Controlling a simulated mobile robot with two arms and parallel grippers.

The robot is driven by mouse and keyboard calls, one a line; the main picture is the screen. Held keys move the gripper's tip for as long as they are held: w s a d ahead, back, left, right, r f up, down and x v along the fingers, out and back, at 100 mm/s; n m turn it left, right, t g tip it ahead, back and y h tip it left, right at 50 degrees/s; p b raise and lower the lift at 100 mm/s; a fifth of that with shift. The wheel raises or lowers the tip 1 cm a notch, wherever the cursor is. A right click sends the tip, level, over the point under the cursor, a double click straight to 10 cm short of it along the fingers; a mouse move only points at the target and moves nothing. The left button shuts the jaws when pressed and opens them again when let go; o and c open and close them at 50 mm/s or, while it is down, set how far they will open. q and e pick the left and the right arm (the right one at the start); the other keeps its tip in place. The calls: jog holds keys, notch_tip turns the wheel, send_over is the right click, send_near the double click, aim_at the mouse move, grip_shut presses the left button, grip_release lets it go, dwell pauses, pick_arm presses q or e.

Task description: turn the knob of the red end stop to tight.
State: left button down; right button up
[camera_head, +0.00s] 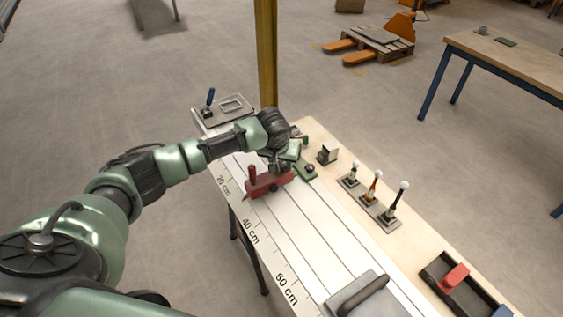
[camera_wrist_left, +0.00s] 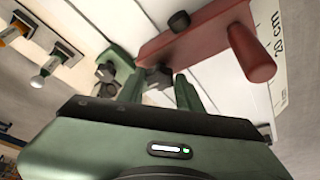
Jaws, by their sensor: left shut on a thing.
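The red end stop (camera_head: 264,185) lies across the white bed, an upright red post at its left end. In the left wrist view its red bar (camera_wrist_left: 195,36) and post (camera_wrist_left: 250,55) show close up. A black knob (camera_head: 274,187) sits on its near face and also shows at the top of the wrist view (camera_wrist_left: 179,21). My left gripper (camera_head: 280,165) is at the far side of the end stop. In the wrist view its green fingers (camera_wrist_left: 160,84) are shut on a dark grey knob (camera_wrist_left: 158,76) beside the red bar. The knob's setting cannot be read.
A green block with a knob (camera_head: 307,169) is close right of my left gripper. Several small levers (camera_head: 375,188) stand on the wooden strip. A grey block with a handle (camera_head: 368,297) is on the near bed, and a dark tray (camera_head: 440,268) is at right. The middle bed is clear.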

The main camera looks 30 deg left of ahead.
pick_arm(q)
jog(key=shift+a+m+h+p, duration=0.15)
jog(key=shift+m+h+p, duration=0.45)
jog(key=shift+m, duration=1.4)
jog(key=shift+a+m+h, duration=0.15)
jog(key=shift+m+h, duration=0.45)
jog(key=shift+m, duration=0.3)
jog(key=shift+w+f+m+h, duration=0.1)
jog(key=shift+m+h, duration=0.2)
jog(key=shift+m, duration=0.5)
jog(key=m+b, duration=0.1)
jog(key=m, duration=0.1)
jog(key=m+g+h+b, duration=0.1)
jog(key=m+b, duration=0.1)
jog(key=shift+w+a+f+m+h, duration=0.1)
jog(key=shift+w+a+m+h, duration=0.1)
jog(key=shift+m+h, duration=0.1)
jog(key=m+b, duration=0.2)
jog(key=m+g+b, duration=0.1)
jog(key=m+b, duration=0.1)
jog(key=b, duration=0.1)
jog(key=shift+w+m+g+h, duration=0.1)
jog(key=shift+m+g+h, duration=0.2)
jog(key=shift+h, duration=0.1)
jog(key=shift+w+a+r+m+g+b, duration=0.1)
jog(key=shift+m+g+b, duration=0.25)
jog(key=shift+m+b, duration=0.5)
jog(key=shift+r+m+g+b, duration=0.1)
jog(key=shift+m+g+b, duration=0.25)
jog(key=shift+m+b, duration=0.45)
